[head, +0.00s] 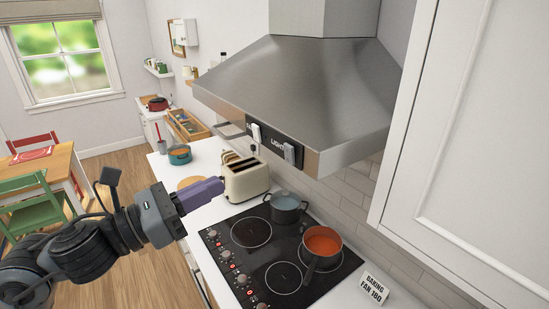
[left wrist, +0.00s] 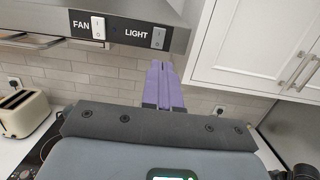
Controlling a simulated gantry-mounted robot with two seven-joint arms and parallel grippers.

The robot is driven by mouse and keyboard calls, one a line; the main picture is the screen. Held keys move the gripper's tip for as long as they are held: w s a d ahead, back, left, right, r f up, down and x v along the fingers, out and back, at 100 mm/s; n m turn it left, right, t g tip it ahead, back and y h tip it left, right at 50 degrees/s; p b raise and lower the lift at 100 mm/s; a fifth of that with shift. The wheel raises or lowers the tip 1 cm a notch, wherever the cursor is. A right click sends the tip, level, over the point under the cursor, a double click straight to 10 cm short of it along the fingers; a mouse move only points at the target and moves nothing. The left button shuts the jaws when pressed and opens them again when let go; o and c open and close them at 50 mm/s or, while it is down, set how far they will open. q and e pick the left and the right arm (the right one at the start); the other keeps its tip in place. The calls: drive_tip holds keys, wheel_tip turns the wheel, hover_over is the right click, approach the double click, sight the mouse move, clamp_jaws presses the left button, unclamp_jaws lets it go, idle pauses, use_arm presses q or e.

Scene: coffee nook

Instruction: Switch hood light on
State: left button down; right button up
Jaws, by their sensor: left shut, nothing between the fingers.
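The steel range hood (head: 300,85) hangs above the cooktop. Its front edge carries a black panel with two rocker switches. The switch labelled LIGHT (left wrist: 158,38) is grey and on the right; the head view also shows this light switch (head: 289,153). The white switch labelled FAN (left wrist: 98,27) is on the left, and the head view shows this fan switch (head: 256,133) too. I cannot tell on or off. My left gripper (head: 216,187) has purple fingers, shut and empty, in front of and below the panel, apart from it. The wrist view shows the fingertips (left wrist: 162,65) below the LIGHT switch.
A cream toaster (head: 247,180) stands on the counter behind the gripper. The black cooktop (head: 235,262) holds a grey pot (head: 285,208) and an orange-filled saucepan (head: 322,247). A white cabinet (head: 475,130) adjoins the hood at right. A small sign (head: 374,287) stands beside the cooktop.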

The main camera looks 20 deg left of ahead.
use_arm(q)
drive_tip(key=shift+w, duration=0.15)
drive_tip(key=p, duration=0.7)
approach(287, 150)
drive_tip(key=x, duration=0.5)
drive_tip(key=shift+d+r, duration=0.2)
drive_tip(key=shift+r, duration=0.05)
drive_tip(key=shift+w+d+f, duration=0.1)
drive_tip(key=shift+w+d, duration=0.3)
drive_tip(key=shift+w, duration=0.3)
